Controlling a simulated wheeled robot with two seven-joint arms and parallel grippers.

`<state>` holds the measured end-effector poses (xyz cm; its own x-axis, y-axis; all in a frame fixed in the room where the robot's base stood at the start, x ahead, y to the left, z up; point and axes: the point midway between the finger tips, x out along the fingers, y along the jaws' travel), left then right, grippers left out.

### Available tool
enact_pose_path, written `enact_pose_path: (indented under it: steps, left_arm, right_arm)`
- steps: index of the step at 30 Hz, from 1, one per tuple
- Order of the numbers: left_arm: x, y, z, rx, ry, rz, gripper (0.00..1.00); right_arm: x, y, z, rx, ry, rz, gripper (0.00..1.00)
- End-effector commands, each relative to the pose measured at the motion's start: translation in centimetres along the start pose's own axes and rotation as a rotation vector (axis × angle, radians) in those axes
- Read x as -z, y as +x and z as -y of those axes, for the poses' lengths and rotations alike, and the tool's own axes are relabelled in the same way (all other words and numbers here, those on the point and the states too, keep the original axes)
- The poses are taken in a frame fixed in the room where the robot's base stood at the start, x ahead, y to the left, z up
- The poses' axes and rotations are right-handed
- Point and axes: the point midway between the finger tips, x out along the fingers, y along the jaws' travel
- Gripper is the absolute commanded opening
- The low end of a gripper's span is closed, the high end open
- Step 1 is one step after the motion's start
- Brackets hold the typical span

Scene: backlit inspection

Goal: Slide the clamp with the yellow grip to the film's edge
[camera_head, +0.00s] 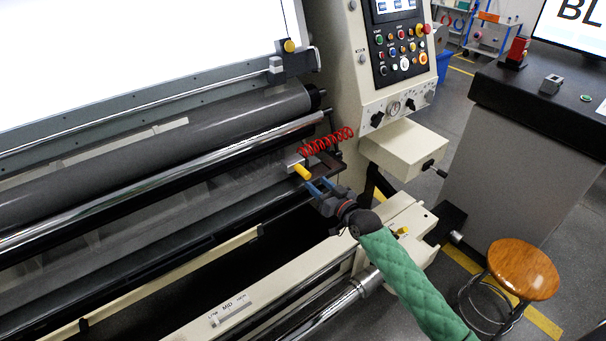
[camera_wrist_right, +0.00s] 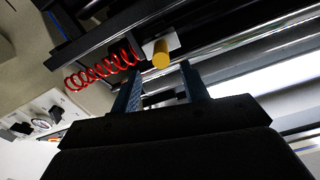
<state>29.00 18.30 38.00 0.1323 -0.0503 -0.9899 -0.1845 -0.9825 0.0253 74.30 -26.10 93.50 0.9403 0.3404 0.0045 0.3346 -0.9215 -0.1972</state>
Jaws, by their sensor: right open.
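The clamp's yellow grip (camera_head: 302,172) sticks out from a small silver block (camera_head: 293,163) on the dark rail near the machine's right end. In the right wrist view the yellow grip (camera_wrist_right: 160,54) is just beyond the fingertips, roughly between their lines. My right gripper (camera_head: 318,187) is open, its blue fingers just below and right of the grip. In the wrist view the open right gripper (camera_wrist_right: 162,80) has nothing between its fingers. I cannot tell whether a finger touches the grip. The film (camera_head: 215,190) looks like a dull translucent sheet below the chrome roller; its edge is hard to make out. My left gripper is not seen.
A red coiled hose (camera_head: 327,143) runs beside the clamp, close to the gripper. The chrome roller (camera_head: 170,180) lies behind it. A cream box (camera_head: 405,150) juts out at right. A second yellow knob (camera_head: 289,46) sits at the lit panel's corner. A stool (camera_head: 523,268) stands at right.

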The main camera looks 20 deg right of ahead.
Motion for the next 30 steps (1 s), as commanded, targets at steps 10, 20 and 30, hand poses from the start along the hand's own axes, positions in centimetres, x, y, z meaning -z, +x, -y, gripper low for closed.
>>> enact_pose_path:
  steps: [10,20,30]
  left_arm:
    - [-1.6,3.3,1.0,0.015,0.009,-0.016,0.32]
    - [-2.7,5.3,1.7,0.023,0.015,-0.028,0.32]
    - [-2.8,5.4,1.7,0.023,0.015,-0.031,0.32]
  right_arm:
    - [0.3,4.5,0.1,-0.001,0.001,0.002,0.45]
    - [0.0,7.1,0.0,-0.001,-0.001,0.004,0.45]
    - [-0.1,7.2,0.0,-0.001,0.000,0.004,0.37]
